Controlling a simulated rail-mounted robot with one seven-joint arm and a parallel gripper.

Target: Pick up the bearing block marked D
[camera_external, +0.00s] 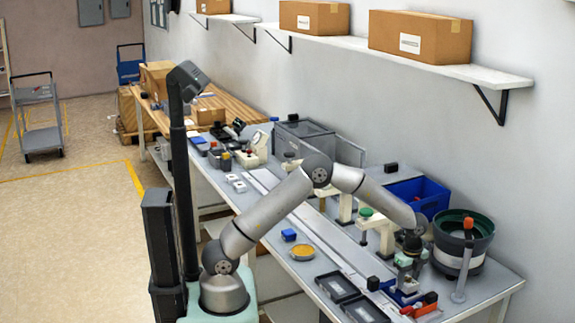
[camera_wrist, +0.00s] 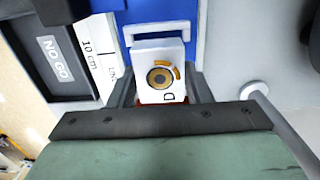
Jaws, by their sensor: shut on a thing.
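The bearing block marked D (camera_wrist: 172,56) shows in the wrist view as a pale block with a dark round bore, a bronze-coloured ring and orange-brown marks. The letter D is on its near face. My gripper (camera_wrist: 160,92) is shut on it, with a dark finger on each side. Whether the block touches the surface below is not clear.
A blue surface with a white frame (camera_wrist: 160,32) lies just beyond the block. A black NO GO tray (camera_wrist: 58,50) and a white 10 cm scale (camera_wrist: 97,50) are to the left. A bowl feeder (camera_external: 482,238) and a blue bin (camera_external: 430,198) stand near my gripper.

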